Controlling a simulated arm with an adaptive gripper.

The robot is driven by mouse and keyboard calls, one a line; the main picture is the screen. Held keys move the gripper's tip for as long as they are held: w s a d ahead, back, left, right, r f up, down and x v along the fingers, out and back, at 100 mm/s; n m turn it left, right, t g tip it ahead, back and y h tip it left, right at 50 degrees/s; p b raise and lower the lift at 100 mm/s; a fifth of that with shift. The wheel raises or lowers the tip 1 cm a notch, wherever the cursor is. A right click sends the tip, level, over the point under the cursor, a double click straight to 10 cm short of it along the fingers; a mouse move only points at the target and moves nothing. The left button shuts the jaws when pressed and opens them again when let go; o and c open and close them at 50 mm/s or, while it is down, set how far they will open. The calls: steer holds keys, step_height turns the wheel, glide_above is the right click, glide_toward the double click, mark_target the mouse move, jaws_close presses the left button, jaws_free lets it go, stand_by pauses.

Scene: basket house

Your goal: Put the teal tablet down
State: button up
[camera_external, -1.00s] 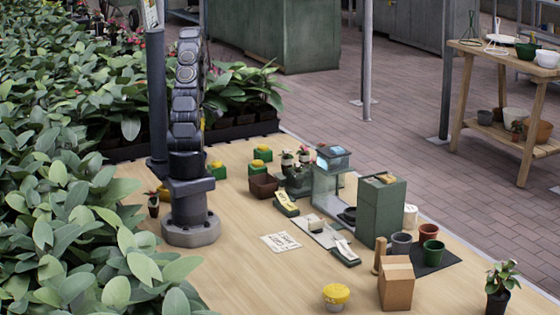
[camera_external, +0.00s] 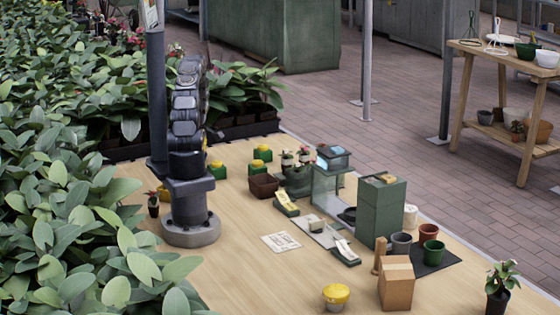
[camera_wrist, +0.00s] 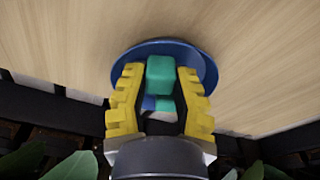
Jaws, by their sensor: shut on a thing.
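In the wrist view my gripper (camera_wrist: 159,78) has yellow toothed fingers, shut on the teal tablet (camera_wrist: 160,70), a small block with rounded edges. Behind it lies a round blue dish (camera_wrist: 203,60) on the pale wooden table. The height of the tablet over the dish is hard to judge.
Dark edging and leaves (camera_wrist: 70,166) lie close to the gripper at the table's edge. In the external view, green blocks with yellow tops (camera_external: 217,170), a brown bin (camera_external: 263,186) and a green cabinet (camera_external: 388,215) stand right of my base.

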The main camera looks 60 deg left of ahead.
steer(key=shift+f, duration=0.1)
steer(key=o, duration=0.4)
steer(key=shift+o, duration=0.2)
